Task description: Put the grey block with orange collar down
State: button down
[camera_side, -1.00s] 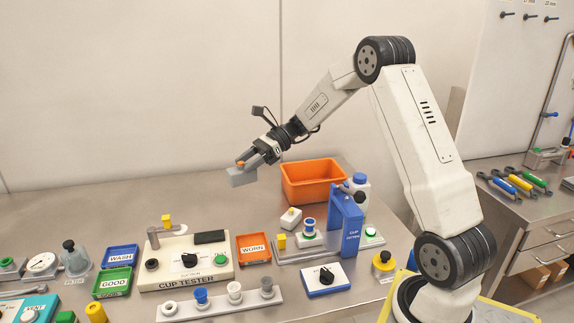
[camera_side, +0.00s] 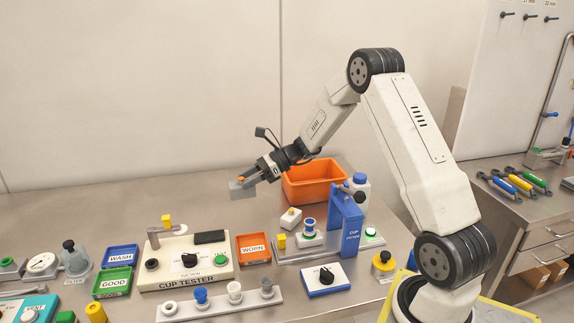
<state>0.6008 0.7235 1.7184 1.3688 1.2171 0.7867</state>
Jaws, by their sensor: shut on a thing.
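The grey block with orange collar (camera_side: 242,189) is held in my gripper (camera_side: 250,178), which is shut on it. A small orange patch of the collar shows between the fingers. The block seems to be above the steel table, left of the orange bin and behind the cup tester. Its exact height over the table is hard to tell.
In front are the cup tester (camera_side: 167,275), the orange WORN tray (camera_side: 253,248) and the blue cup fitter (camera_side: 347,222). The table's back left (camera_side: 80,217) is bare.

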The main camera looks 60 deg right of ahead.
jog(key=shift+f, duration=1.15)
jog(key=shift+w, duration=0.1)
jog(key=shift+w+d+f, duration=0.5)
jog(key=shift+w+f, duration=1.05)
jog(key=shift+w, duration=0.6)
jog(key=shift+w+d+f, duration=0.5)
jog(key=shift+w+f, duration=1)
jog(key=shift+w, duration=0.6)
jog(key=shift+w+d+f, duration=0.5)
jog(key=shift+w+f, duration=1.05)
jog(key=shift+w, duration=0.6)
jog(key=shift+f, duration=0.1)
jog(key=shift+w+f, duration=0.25)
jog(key=shift+f, duration=0.05)
jog(key=shift+d+f, duration=0.1)
jog(key=shift+f, duration=1.4)
